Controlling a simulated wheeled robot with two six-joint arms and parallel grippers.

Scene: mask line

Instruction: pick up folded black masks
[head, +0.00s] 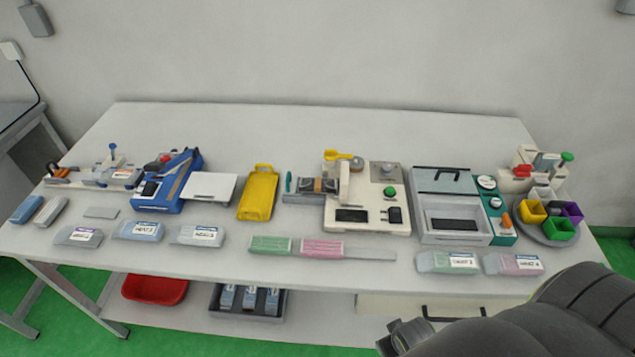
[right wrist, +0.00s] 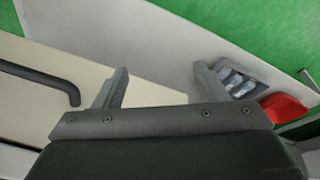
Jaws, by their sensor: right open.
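I cannot make out folded black masks for certain. A small black piece lies on the white machine (head: 372,225) in the head view, and a dark flat piece (head: 453,224) lies in the open tray of the grey machine to its right. Both are too small to identify. My right arm comes in at the lower right of the head view, in front of the table. In the right wrist view my right gripper (right wrist: 161,70) is open and empty, with its two fingers apart. My left gripper is not in view.
Labelled packs (head: 198,235) lie along the front of the table (head: 270,130). A yellow tray (head: 259,193) and colored cups (head: 560,228) stand on it. Below are a red bin (head: 155,289), a grey crate (head: 234,302) and a drawer with a black handle (right wrist: 40,82).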

